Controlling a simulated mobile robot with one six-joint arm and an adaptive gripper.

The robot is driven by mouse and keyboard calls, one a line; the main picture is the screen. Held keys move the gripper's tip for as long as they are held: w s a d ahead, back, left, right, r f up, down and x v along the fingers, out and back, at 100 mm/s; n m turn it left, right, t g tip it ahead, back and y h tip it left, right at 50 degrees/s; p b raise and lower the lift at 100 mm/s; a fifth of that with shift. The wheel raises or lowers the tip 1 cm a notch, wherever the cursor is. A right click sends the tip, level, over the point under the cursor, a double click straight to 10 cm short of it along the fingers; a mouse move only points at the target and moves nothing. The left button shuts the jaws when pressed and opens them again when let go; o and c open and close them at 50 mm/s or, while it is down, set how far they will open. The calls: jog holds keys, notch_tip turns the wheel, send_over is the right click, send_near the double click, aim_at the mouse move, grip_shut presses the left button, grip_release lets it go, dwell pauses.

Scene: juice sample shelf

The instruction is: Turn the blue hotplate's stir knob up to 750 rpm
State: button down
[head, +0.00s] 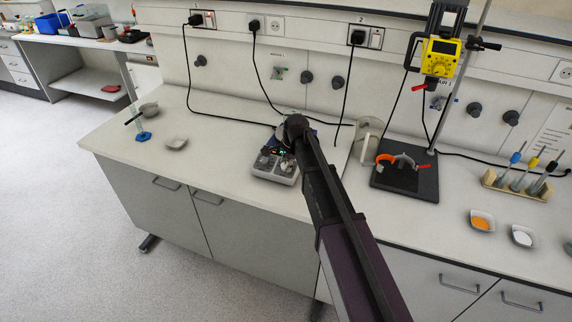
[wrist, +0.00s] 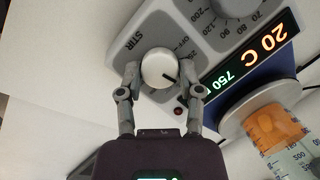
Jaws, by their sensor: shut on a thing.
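The hotplate (head: 276,170) stands on the bench in the head view, partly hidden by my arm. The wrist view shows its grey front panel (wrist: 122,60), with some blue body (wrist: 252,72) behind it. The white stir knob (wrist: 157,64) sits beside the word STIR, its dark pointer mark towards the lower right. The display (wrist: 245,62) reads 20 C in orange and 750 in green. My gripper (wrist: 162,86) is shut on the stir knob, one finger on each side.
A second, larger grey dial (wrist: 225,10) is beside the knob. A graduated vessel with orange (wrist: 272,127) is near the hotplate's top. A dark-based stand (head: 405,182) is to the right. Black cables (head: 215,124) hang behind.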

jog(key=shift+s+m+t, duration=0.1)
jog(key=shift+m+t, duration=0.2)
jog(key=shift+m, duration=0.9)
jog(key=shift+c, duration=1.3)
grip_release()
jog(key=shift+n, duration=0.3)
